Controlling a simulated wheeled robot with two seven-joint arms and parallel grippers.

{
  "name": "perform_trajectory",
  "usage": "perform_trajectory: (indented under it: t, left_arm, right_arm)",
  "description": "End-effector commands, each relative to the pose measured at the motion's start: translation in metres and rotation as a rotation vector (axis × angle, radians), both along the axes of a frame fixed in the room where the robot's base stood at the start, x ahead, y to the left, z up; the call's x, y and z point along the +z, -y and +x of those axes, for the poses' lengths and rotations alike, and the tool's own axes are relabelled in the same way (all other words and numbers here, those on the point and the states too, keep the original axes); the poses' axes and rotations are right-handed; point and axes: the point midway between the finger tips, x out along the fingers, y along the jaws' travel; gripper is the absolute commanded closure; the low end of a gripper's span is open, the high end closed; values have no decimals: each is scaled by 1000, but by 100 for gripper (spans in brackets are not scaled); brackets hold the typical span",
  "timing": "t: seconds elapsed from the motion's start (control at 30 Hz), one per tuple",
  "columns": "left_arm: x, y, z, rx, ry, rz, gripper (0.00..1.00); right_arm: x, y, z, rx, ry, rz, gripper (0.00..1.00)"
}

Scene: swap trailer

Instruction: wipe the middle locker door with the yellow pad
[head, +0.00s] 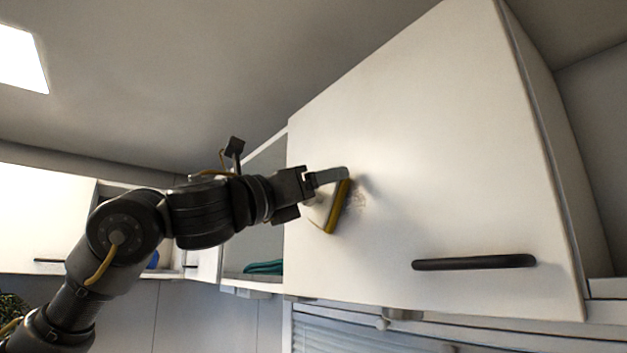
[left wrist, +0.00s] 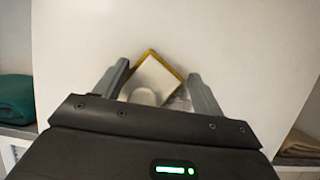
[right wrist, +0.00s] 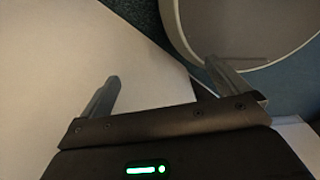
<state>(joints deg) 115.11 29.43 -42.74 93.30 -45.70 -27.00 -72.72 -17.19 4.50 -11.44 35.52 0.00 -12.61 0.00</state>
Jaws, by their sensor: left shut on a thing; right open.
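The middle locker door (head: 430,150) is a large white panel with a black bar handle (head: 473,262) near its lower edge. My left gripper (head: 328,190) is shut on the yellow pad (head: 338,205), at the left part of the door. The pad is tilted and its yellow face is against or very close to the door. In the left wrist view the pad (left wrist: 157,75) shows a pale back with a yellow rim between the fingers. A brownish smudge (head: 357,197) shows on the door just right of the pad. My right gripper (right wrist: 165,85) is open and empty, seen only in the right wrist view.
An open locker compartment left of the door holds a folded teal cloth (head: 263,267). Another white locker door (head: 50,215) is at far left. A window blind (head: 340,335) is below the door. A round pale-rimmed object (right wrist: 240,30) is beyond my right gripper.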

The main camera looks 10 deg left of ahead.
Motion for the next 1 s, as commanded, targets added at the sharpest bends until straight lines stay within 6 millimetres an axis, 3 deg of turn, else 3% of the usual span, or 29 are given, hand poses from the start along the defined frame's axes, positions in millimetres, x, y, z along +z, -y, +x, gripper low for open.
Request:
perform_trajectory:
  t: [1.0]
  left_arm:
    - [0,36,-31,-2,1,2,52]
  right_arm:
    - [-13,3,0,2,0,-3,0]
